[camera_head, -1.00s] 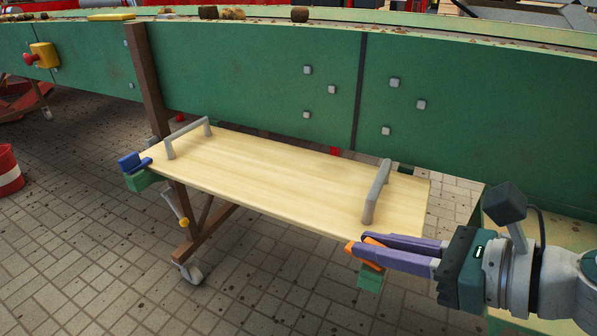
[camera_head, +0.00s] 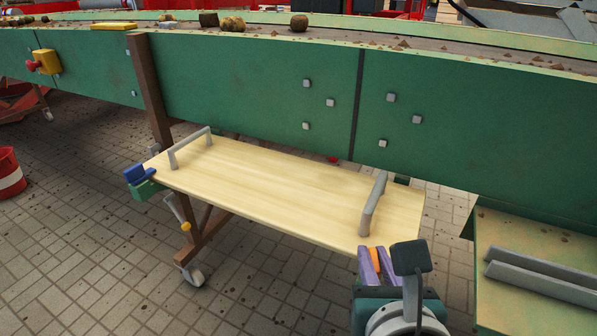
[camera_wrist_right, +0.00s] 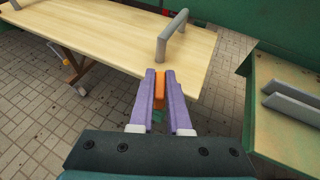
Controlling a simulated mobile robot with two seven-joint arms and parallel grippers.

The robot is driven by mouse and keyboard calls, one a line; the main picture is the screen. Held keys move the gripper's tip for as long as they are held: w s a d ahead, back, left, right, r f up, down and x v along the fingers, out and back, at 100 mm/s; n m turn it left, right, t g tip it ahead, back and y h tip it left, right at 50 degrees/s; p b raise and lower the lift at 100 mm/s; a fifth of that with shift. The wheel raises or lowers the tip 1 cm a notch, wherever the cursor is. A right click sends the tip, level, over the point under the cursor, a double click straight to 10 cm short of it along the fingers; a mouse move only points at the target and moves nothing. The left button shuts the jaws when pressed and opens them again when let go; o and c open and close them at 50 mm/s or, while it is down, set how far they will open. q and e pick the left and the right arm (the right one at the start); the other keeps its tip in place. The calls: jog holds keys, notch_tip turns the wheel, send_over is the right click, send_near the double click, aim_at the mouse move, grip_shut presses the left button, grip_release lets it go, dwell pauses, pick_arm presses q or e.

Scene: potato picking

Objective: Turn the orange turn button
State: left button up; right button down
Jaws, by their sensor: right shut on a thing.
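The orange turn button (camera_head: 375,262) is at the near right edge of the light wooden board (camera_head: 290,190). My right gripper (camera_head: 373,251) is shut on it, with one purple finger on each side. In the right wrist view the orange button (camera_wrist_right: 159,92) shows between the two purple fingers (camera_wrist_right: 161,75), pointing the same way as they do, towards the board. Part of the button is hidden by the fingers. My left gripper is not in view.
The board has two grey handles (camera_head: 373,205). A blue turn button (camera_head: 134,173) sits on a green block at its left end. A green conveyor side (camera_head: 260,85) stands behind. A green ledge with grey rails (camera_head: 540,277) is at the right. Tiled floor is in front.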

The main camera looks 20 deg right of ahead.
jog(key=shift+m+g+h, duration=0.9)
jog(key=shift+m+h, duration=0.5)
jog(key=shift+h, duration=0.1)
jog(key=shift+b, duration=0.3)
jog(key=c, duration=0.9)
grip_release()
